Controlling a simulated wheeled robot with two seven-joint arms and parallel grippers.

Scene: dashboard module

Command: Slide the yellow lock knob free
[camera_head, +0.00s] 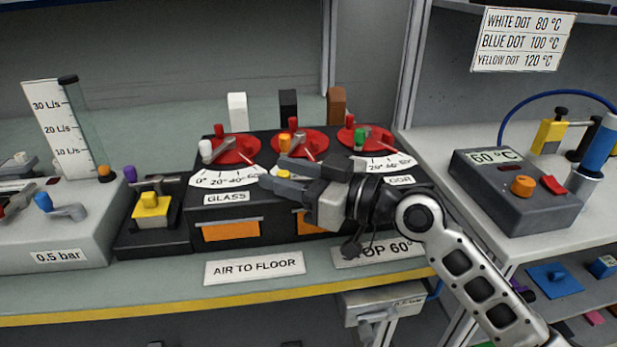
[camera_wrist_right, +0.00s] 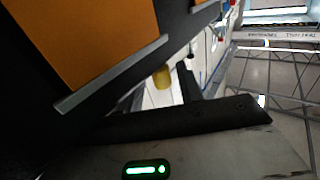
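A yellow knob-like piece (camera_wrist_right: 162,77) shows in the right wrist view, close to a dark finger of my right gripper. The head view does not show clearly which piece this is; the gripper covers part of the panel there. My right gripper (camera_head: 274,174) reaches left across the front of the black dashboard module (camera_head: 193,207), over its scales. Its fingers look apart, with nothing visible between them. A yellow block (camera_head: 151,208) sits on the small black unit left of the module, well clear of the gripper. My left gripper is not in view.
The module has red dials (camera_head: 236,148) and orange drawer fronts (camera_head: 231,231), one partly behind my gripper. A grey 0.5 bar box (camera_head: 60,238) stands left, and a dark 60 °C box (camera_head: 515,200) stands right. The bench's yellow front edge (camera_head: 130,309) is clear.

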